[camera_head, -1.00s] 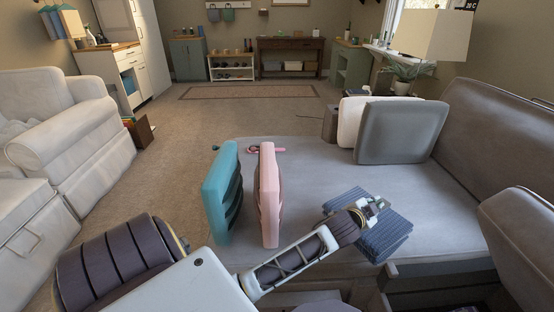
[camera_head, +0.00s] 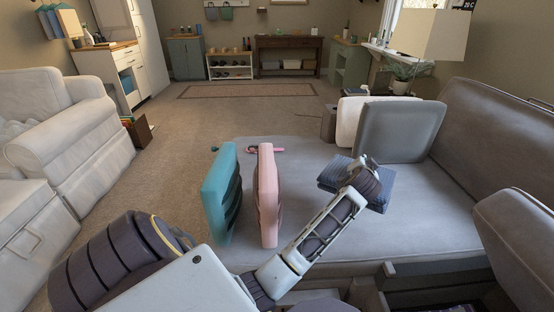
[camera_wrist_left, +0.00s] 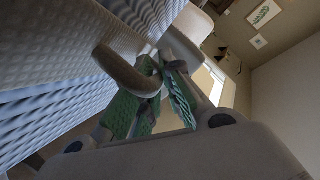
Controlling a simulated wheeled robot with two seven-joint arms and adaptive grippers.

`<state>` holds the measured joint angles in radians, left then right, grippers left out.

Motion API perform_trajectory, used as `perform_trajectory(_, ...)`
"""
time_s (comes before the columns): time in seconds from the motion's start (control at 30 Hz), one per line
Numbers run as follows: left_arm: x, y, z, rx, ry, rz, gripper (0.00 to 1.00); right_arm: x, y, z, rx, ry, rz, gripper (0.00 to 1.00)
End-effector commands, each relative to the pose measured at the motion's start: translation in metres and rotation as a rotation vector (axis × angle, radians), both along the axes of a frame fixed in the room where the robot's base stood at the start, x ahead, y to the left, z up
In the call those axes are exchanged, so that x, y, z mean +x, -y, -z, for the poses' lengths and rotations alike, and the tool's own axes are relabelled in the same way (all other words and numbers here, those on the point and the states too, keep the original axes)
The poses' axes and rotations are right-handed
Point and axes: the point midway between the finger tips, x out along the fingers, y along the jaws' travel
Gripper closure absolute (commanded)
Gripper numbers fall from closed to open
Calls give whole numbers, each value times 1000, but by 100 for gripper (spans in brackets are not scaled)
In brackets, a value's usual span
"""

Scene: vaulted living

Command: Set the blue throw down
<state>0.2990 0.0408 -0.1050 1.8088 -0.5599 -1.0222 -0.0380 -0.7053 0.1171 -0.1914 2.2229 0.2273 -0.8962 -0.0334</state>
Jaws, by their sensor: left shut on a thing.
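The blue throw (camera_head: 334,174) is a folded, ribbed stack in the head view, over the grey sofa seat (camera_head: 430,215). My left gripper (camera_head: 364,163) is at its far right side and shut on it. My wrist and forearm hide part of the throw's front. In the left wrist view the throw (camera_wrist_left: 45,125) fills the left side as blue ribbed cloth, close by the gripper fingers (camera_wrist_left: 152,92). I cannot tell whether the throw's underside touches the seat. My right gripper is in neither view.
A teal object (camera_head: 219,195) and a pink object (camera_head: 267,195) stand upright on the seat, left of my forearm. White (camera_head: 350,120) and grey (camera_head: 400,131) cushions stand behind the throw. The seat right of the throw is clear up to the backrest (camera_head: 500,135).

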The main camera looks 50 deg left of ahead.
Motion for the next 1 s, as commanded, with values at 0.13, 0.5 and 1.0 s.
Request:
perform_trajectory(0.13,-2,-19,13,-4,-8,-92,100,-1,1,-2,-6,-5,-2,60)
perform_trajectory(0.5,-26,-64,51,2,-21,-341,100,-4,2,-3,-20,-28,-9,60)
perform_trajectory(1.0,-67,-99,70,16,1,-628,100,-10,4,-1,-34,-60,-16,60)
